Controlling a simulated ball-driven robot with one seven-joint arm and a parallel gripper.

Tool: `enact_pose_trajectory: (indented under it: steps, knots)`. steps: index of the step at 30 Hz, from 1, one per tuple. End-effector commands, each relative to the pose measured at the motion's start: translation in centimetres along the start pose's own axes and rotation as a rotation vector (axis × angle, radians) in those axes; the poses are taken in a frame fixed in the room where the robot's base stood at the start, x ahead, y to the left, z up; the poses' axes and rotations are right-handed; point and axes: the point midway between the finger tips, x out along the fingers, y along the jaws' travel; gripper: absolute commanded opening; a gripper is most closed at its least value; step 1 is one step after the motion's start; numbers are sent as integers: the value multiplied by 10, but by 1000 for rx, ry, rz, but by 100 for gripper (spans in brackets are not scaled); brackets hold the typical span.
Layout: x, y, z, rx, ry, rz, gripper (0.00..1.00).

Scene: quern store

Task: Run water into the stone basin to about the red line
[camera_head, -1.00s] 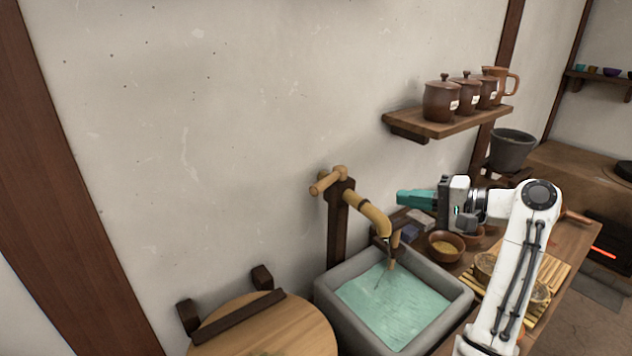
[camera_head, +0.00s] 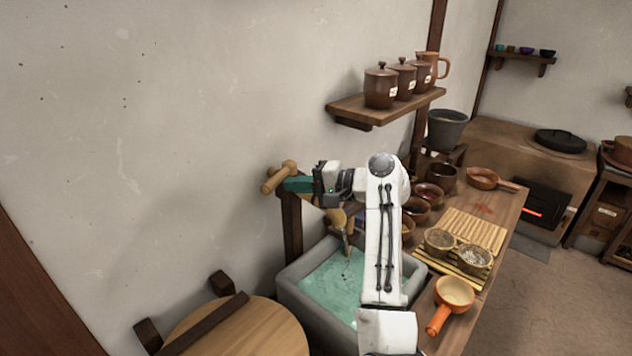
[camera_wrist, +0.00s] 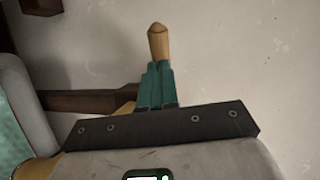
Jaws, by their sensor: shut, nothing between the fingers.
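The grey stone basin (camera_head: 294,292) stands below the tap, partly hidden by my arm. Blue-green water (camera_head: 328,284) lies in it, with small dark marks under the spout. The wooden tap has a crossbar handle (camera_head: 278,178) on a dark post (camera_head: 291,225) and a downward spout (camera_head: 346,236). My gripper (camera_head: 292,184) is shut and empty, its teal fingertips at the handle. In the wrist view, the handle's rounded end (camera_wrist: 157,42) shows just beyond the closed fingers (camera_wrist: 157,82); I cannot tell if they touch.
A round wooden lid (camera_head: 245,330) stands left of the basin. The counter to the right holds bowls (camera_head: 430,194), a slatted mat (camera_head: 475,230) and an orange-handled pan (camera_head: 455,292). A wall shelf (camera_head: 385,106) with lidded jars hangs above.

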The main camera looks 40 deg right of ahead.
Motion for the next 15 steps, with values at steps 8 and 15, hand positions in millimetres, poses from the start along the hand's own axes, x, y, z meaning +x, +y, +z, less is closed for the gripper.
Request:
enact_pose_trajectory:
  steps: [8, 15]
  knots:
    - [19, 0, 0, 0, -1, -1, 0]
    - [19, 0, 0, 0, 0, -1, 0]
